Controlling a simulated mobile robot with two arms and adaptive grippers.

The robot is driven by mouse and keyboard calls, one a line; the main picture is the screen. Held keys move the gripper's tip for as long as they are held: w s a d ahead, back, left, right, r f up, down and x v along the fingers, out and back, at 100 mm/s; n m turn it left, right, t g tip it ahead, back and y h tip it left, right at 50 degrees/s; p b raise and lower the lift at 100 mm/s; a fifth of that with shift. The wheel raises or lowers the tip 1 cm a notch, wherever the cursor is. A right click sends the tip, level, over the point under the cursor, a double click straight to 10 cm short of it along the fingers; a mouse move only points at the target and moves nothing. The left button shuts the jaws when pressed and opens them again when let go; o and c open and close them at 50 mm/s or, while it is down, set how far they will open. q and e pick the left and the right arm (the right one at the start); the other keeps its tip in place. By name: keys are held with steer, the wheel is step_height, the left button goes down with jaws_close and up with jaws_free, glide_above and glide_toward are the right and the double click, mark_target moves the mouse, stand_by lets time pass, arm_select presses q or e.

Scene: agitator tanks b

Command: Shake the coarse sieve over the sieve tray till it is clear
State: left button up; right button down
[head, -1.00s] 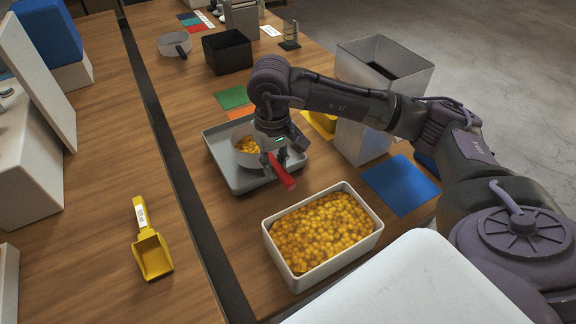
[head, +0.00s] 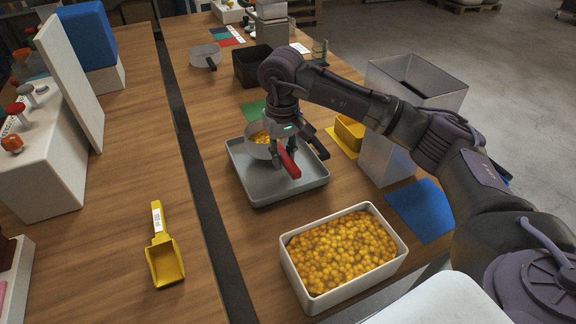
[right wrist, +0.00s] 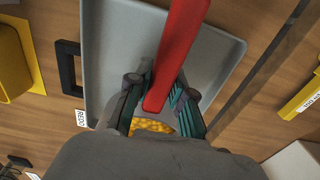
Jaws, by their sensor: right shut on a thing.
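The coarse sieve, a pale round pan (head: 258,149) with a red handle (head: 289,162), has yellow-orange beads in it. My right gripper (head: 284,150) is shut on the red handle. The grip on the red handle (right wrist: 178,55) also shows in the right wrist view, with some beads between the fingers. The sieve is over the back left part of the grey sieve tray (head: 285,195). The visible tray floor looks bare; the part under the sieve is hidden. I cannot tell the exact height of the sieve. My left gripper is not in view.
A white bin (head: 399,262) full of beads stands in front of the tray. A black box (head: 252,68) and a black-handled sieve (head: 204,56) stand behind. Another yellow scoop (head: 165,262) lies at left.

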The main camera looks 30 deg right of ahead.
mark_target(297, 171)
steer(key=shift+s+a+b, duration=0.2)
steer(key=shift+s+b, duration=0.25)
steer(key=shift+s, duration=3.05)
steer(key=shift+w+d+b, duration=0.2)
steer(key=shift+w+b, duration=0.7)
steer(key=shift+w, duration=2.7)
steer(key=shift+s+a+b, duration=0.2)
steer(key=shift+s+b, duration=0.4)
steer(key=shift+s, duration=3.05)
steer(key=shift+w, duration=0.1)
